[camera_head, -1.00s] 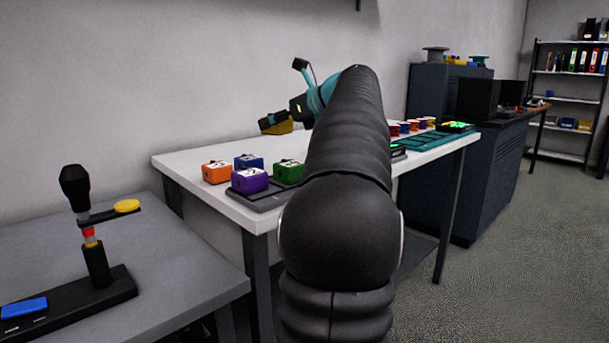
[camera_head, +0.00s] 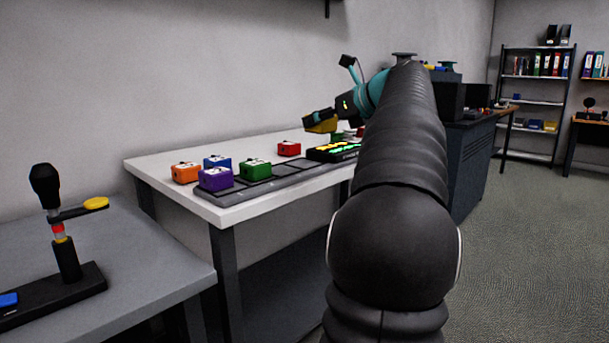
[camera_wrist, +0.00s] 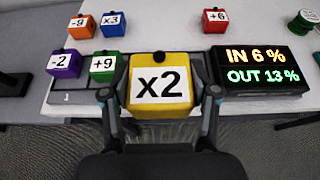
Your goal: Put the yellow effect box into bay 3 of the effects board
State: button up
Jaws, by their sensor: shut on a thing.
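My gripper (camera_head: 318,113) is shut on the yellow effect box (camera_head: 322,125) and holds it raised above the white table. In the wrist view, the yellow box (camera_wrist: 160,86) is marked "x2" and sits between the two fingers of my gripper (camera_wrist: 160,96). The dark effects board (camera_head: 290,171) lies along the table's front edge; it also shows in the wrist view (camera_wrist: 75,98). The purple "-2" box (camera_wrist: 63,64) and green "+9" box (camera_wrist: 104,66) sit side by side at its left end. The held box hides the board's middle in the wrist view.
An orange "-9" box (camera_wrist: 81,27), blue "x3" box (camera_wrist: 112,24) and red "+6" box (camera_wrist: 215,21) stand behind the board. A lit display (camera_wrist: 262,68) reads IN 6 %, OUT 13 % at its right. A grey bench (camera_head: 110,270) with a black stand is left.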

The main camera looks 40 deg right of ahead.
jog(key=shift+s+a, duration=0.2)
jog(key=shift+a, duration=0.05)
jog(key=b, duration=0.2)
send_over(282, 171)
jog(key=f, duration=0.6)
jog(key=shift+w+d+f, duration=0.1)
jog(key=shift+w+f, duration=0.2)
jog(key=shift+f+b, duration=1)
jog(key=shift+f, duration=1)
jog(key=shift+f, duration=0.15)
jog(key=o, duration=1)
jog(key=shift+s+r, duration=0.15)
jog(key=shift+r, duration=0.1)
jog(key=p+v, duration=0.1)
jog(key=v, duration=1)
jog(key=shift+s+r, duration=0.15)
jog(key=shift+s, duration=0.15)
